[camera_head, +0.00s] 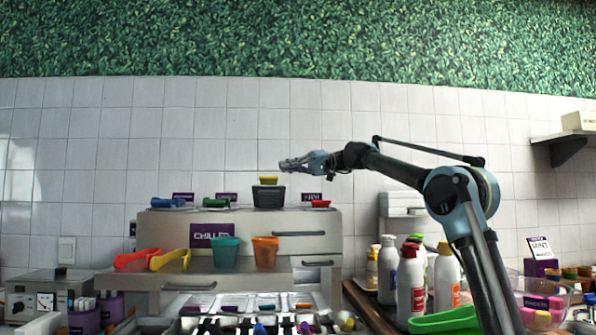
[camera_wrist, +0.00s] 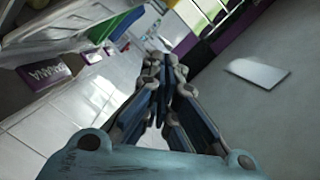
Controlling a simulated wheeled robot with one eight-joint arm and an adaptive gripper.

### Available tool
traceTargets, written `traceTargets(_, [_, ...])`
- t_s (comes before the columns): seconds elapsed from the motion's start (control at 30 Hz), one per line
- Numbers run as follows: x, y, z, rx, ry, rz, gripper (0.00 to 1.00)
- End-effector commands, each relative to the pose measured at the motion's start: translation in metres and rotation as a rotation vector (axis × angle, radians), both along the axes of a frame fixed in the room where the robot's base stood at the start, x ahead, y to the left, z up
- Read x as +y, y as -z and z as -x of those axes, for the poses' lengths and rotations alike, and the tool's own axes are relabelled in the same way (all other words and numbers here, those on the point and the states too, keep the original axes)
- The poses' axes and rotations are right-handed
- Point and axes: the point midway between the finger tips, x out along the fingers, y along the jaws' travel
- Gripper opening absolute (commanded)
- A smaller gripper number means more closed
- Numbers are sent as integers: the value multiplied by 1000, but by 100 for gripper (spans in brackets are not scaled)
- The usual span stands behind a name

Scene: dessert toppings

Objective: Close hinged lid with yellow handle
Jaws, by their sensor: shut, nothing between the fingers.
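A dark grey lid (camera_head: 268,196) with a yellow handle (camera_head: 268,180) along its top edge appears to stand raised on top of the chilled unit (camera_head: 335,222) in the head view. My gripper (camera_head: 284,164) points left in the head view, just above and slightly right of the yellow handle. I see a gap between them in the picture, but cannot tell the depth. In the wrist view my gripper (camera_wrist: 162,75) has its fingers together with nothing between them. I cannot make out the yellow handle in the wrist view.
Blue (camera_head: 167,202), green (camera_head: 216,202) and red (camera_head: 320,204) handles sit low along the same unit. A teal cup (camera_head: 225,252) and an orange cup (camera_head: 265,252) stand on the lower ledge. Several bottles (camera_head: 411,285) stand at right, below my arm.

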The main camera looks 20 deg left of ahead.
Motion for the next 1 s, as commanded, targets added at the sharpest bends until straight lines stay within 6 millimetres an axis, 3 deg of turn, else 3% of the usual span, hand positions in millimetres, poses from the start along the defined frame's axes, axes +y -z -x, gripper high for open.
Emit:
traceTargets(0.23, [35, 6, 28, 0, -3, -1, 0])
traceTargets(0.6, [21, 24, 52, -1, 1, 0, 0])
traceTargets(1.0, [19, 27, 57, -1, 1, -1, 0])
